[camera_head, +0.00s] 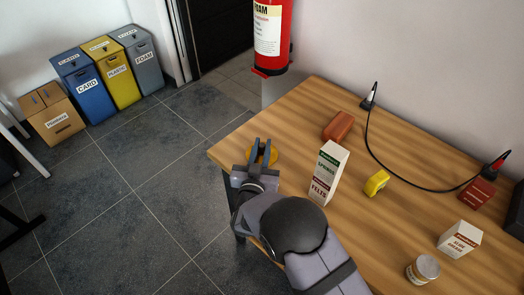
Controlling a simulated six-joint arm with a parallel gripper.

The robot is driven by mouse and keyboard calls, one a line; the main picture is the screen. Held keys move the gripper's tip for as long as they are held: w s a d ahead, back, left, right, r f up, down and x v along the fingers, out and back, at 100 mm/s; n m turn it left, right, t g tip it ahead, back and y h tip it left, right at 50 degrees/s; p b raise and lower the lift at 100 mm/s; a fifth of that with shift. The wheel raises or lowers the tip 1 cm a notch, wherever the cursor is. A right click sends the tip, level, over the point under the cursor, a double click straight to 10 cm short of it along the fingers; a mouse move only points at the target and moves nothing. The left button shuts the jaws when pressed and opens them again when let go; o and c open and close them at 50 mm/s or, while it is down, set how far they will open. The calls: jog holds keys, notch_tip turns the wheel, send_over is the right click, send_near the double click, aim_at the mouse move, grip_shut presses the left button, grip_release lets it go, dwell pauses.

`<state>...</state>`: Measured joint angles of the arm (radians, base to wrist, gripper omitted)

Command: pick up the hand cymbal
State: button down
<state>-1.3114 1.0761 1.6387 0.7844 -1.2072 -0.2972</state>
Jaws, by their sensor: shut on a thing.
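The hand cymbal (273,157) is a small golden-yellow round piece at the left end of the wooden table. My gripper (262,146) is around it, with its dark fingers shut on it. The fingers hide part of the cymbal. I cannot tell whether the cymbal touches the tabletop or is held just above it.
A tall white felts box (327,173) stands right of my gripper, with a brown-red block (338,126) behind it. A yellow item (377,183), a white box (460,240), a jar (423,269) and a cable (410,180) are farther right. The table (300,105) is bare at the back left.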

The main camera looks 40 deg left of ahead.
aim_at(262, 145)
jog(key=shift+r, duration=0.1)
notch_tip(262, 145, up, 10)
jog(key=shift+f, duration=0.1)
dwell(0.4)
